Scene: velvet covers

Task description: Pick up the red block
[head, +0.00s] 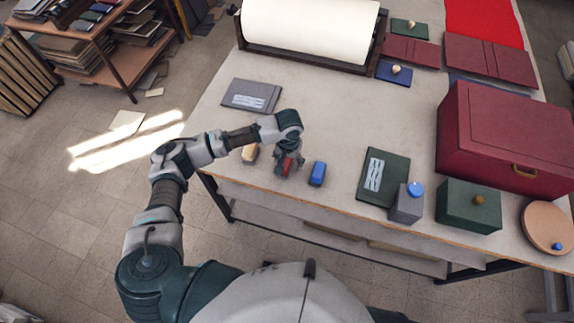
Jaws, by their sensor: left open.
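The red block (288,165) lies near the front edge of the table, between a tan block (250,152) on its left and a blue block (317,173) on its right. My left gripper (287,168) reaches down over the red block from above, with its fingers open around or just above it. The gripper partly hides the block, and I cannot tell whether the fingers touch it. My right gripper is not in view.
The table (335,125) also bears a grey folder (251,95), a dark green book (384,176), a grey box (406,206) with a blue knob, a green box (467,207), a large red chest (505,135) and a paper roll (310,30) at the back. The middle is clear.

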